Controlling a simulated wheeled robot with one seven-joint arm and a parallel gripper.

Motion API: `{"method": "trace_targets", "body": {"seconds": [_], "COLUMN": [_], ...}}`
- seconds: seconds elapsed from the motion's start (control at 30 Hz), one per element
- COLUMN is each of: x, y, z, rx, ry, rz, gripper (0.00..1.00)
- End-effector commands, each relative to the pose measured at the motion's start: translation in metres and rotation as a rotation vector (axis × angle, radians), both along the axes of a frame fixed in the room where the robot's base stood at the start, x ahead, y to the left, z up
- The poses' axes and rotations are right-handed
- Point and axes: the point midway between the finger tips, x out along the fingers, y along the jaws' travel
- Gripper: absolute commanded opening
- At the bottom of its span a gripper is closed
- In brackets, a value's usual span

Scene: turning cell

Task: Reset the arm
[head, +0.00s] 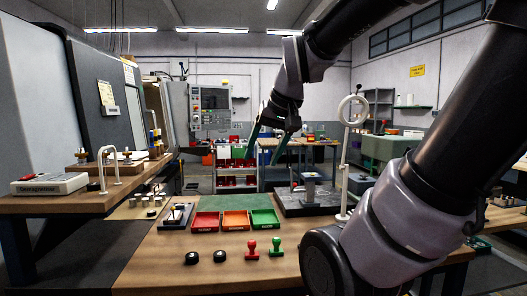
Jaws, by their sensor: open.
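My gripper (268,146) hangs in the air above the far part of the workbench (160,262), in the upper middle of the head view. Its two green-edged fingers are spread apart and point downward. Nothing shows between them. The gripper is clear of the objects on the bench. My arm reaches in from the upper right and covers the right part of the bench.
Red (205,222), orange (236,220) and green (265,218) trays stand mid-bench. A red stamp (251,251), a green stamp (276,248) and two black round pieces are in front. A white ring-topped stand (344,160) rises right. A side table (60,203) is left.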

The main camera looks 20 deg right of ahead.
Motion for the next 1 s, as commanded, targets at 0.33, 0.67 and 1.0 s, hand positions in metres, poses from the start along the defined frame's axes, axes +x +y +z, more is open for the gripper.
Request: {"method": "trace_targets", "body": {"seconds": [0.33,0.67,1.0], "x": [-0.028,-0.027,-0.027], "y": [0.011,0.011,0.011], "z": [0.010,0.010,0.010], "rx": [0.096,0.094,0.094], "ry": [-0.050,-0.051,-0.051], "rz": [-0.063,-0.061,-0.061], "gripper": [0.68,0.68,0.68]}}
